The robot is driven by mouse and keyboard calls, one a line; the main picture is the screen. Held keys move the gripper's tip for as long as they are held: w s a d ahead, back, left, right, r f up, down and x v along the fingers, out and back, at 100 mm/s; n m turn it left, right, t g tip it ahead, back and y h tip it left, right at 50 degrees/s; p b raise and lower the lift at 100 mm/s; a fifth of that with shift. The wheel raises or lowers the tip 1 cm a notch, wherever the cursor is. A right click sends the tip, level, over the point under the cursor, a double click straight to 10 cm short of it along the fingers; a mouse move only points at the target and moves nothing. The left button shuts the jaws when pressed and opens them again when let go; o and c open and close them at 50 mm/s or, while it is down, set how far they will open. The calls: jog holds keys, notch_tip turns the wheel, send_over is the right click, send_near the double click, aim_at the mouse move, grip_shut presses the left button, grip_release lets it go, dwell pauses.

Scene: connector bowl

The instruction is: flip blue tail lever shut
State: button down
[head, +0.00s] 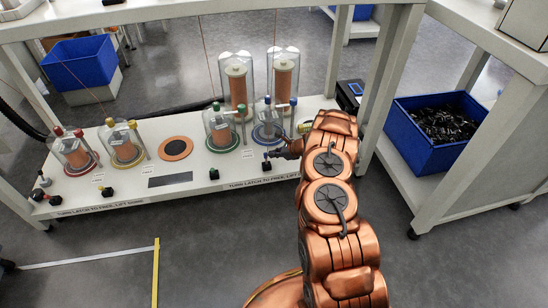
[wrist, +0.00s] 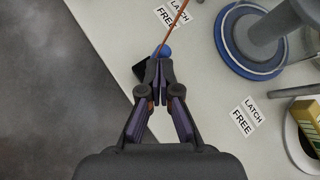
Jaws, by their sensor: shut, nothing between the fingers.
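The blue tail lever shows as a blue ball knob (wrist: 165,50) on a dark block (wrist: 143,69) in the wrist view. In the head view a small blue knob (head: 266,155) sits above a black block (head: 267,166) near the bench's front edge. My gripper (wrist: 160,57) is shut and empty, with its fingertips right at the knob and partly covering it. Whether they touch it, and how the lever is tilted, I cannot tell. In the head view my gripper (head: 274,153) is small beside the knob. The blue-ringed station (head: 268,133) stands just behind it.
Green (head: 221,128), yellow (head: 122,142) and red (head: 74,152) domed stations line the white bench to the left. A thin orange line (wrist: 176,23) runs up from near the knob. A blue bin (head: 440,130) of dark parts is at right.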

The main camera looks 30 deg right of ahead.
jog(key=shift+r, duration=0.4)
jog(key=s+d+r+p, duration=0.3)
jog(key=s+d+r, duration=0.1)
jog(key=d+r, duration=0.4)
jog(key=shift+s+d+r+p, duration=0.15)
jog(key=shift+s+r+p, duration=0.2)
jog(key=shift+r, duration=0.15)
dwell(0.4)
